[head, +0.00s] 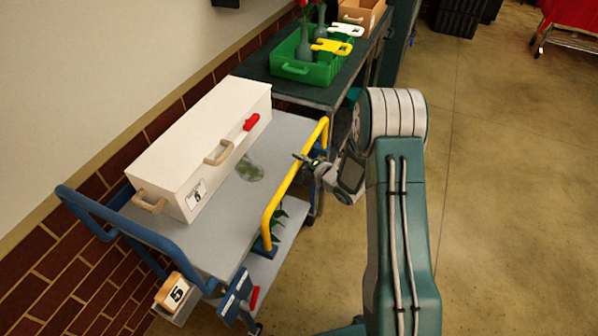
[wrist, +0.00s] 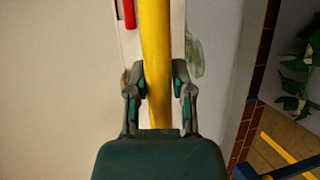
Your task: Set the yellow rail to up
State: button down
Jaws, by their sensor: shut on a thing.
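The yellow rail (head: 283,190) runs along the right side of the blue-framed cart (head: 190,248) in the head view and stands above the cart's deck. My gripper (head: 309,162) is at the rail's upper middle part, reaching in from the right. In the wrist view the yellow rail (wrist: 155,50) passes between the two fingers of my gripper (wrist: 160,82), which are shut on it. The palm hides the rail's near part there.
A white box (head: 200,140) with beige handles and a red latch (head: 251,122) stands on the cart. A bench beyond holds a green crate (head: 300,62) and a wooden box (head: 362,14). A number 5 block (head: 174,293) is at the cart's front.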

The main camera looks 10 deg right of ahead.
jog(key=shift+w+r, duration=0.1)
jog(key=shift+r, duration=0.75)
jog(key=shift+c, duration=2.4)
grip_release()
jog(key=shift+r, duration=0.1)
jog(key=shift+s+d, duration=0.2)
jog(key=shift+s, duration=0.1)
jog(key=v, duration=1.1)
jog(key=shift+s, duration=0.15)
